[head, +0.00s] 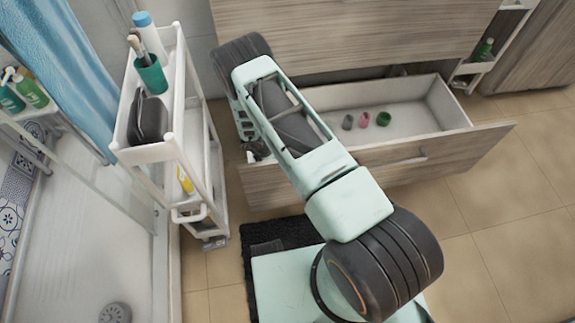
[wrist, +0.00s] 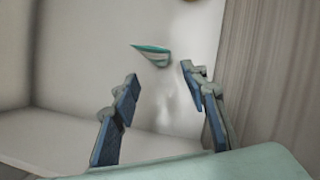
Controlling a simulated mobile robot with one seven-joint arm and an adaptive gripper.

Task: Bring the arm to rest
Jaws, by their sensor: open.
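My arm (head: 290,125) reaches from the lower right up over the open drawer. Most of my gripper is hidden behind the arm in the head view. In the wrist view my gripper (wrist: 160,77) has its two blue-padded fingers spread apart, with nothing held between them. A small teal and white object (wrist: 154,56) lies on a white surface beyond the fingertips, apart from them. I cannot tell exactly what it is.
The open drawer (head: 410,125) holds a grey item (head: 347,122), a pink item (head: 364,120) and a green item (head: 383,119). A white cart (head: 168,148) at the left carries a teal cup with brushes (head: 149,74) and a black case (head: 150,120). Floor at the right is clear.

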